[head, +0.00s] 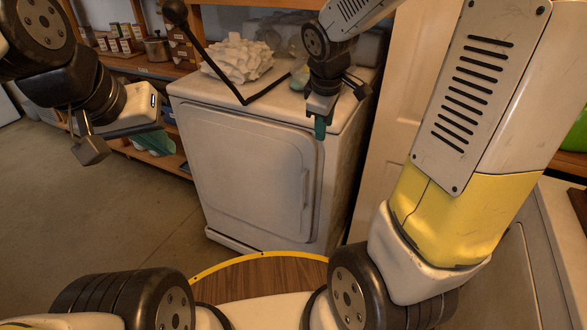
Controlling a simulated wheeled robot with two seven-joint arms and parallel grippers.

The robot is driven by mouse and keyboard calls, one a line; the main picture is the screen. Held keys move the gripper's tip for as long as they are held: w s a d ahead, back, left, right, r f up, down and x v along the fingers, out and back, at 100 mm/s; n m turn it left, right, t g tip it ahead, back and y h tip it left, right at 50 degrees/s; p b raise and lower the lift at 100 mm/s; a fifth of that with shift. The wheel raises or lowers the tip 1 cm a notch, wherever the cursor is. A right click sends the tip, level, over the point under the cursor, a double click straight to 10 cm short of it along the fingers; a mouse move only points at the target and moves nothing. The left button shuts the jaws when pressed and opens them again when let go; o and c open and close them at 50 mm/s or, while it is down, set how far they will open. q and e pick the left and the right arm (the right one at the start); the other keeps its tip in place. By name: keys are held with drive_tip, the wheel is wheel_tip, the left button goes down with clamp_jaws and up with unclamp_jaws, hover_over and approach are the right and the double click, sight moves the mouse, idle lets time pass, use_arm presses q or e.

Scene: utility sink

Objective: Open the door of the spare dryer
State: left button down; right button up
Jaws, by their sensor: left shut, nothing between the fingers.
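The white dryer (256,237) stands in the middle of the head view, its front turned toward me. Its large door (245,170) looks closed, flush with the front. A slim vertical handle recess (306,188) shows near the door's right edge. My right gripper (320,127) points down by the dryer's top front edge, with teal fingertips above the handle and the upper right door corner. It looks empty, but its finger gap cannot be made out. My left gripper (90,151) is shut and empty at the left, well apart from the dryer.
A white lumpy object (238,58) lies on top of the dryer. Wooden shelves (150,67) with boxes and a pot (158,47) stand behind at left. A pale door panel (398,110) is to the right. The floor (110,215) left of the dryer is clear.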

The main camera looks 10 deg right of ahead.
drive_tip(key=w+f+n, duration=0.4)
drive_tip(key=f+n, duration=0.1)
drive_tip(key=f, duration=0.6)
drive_tip(key=w+a+f+n+h, duration=0.1)
drive_tip(key=w+f+n, duration=0.4)
drive_tip(key=f, duration=0.6)
drive_tip(key=w+a+f+n+g+h, duration=0.1)
drive_tip(key=w+f+n, duration=0.4)
drive_tip(key=f, duration=0.6)
drive_tip(key=shift+w+n, duration=0.25)
drive_tip(key=shift+n, duration=0.05)
clamp_jaws()
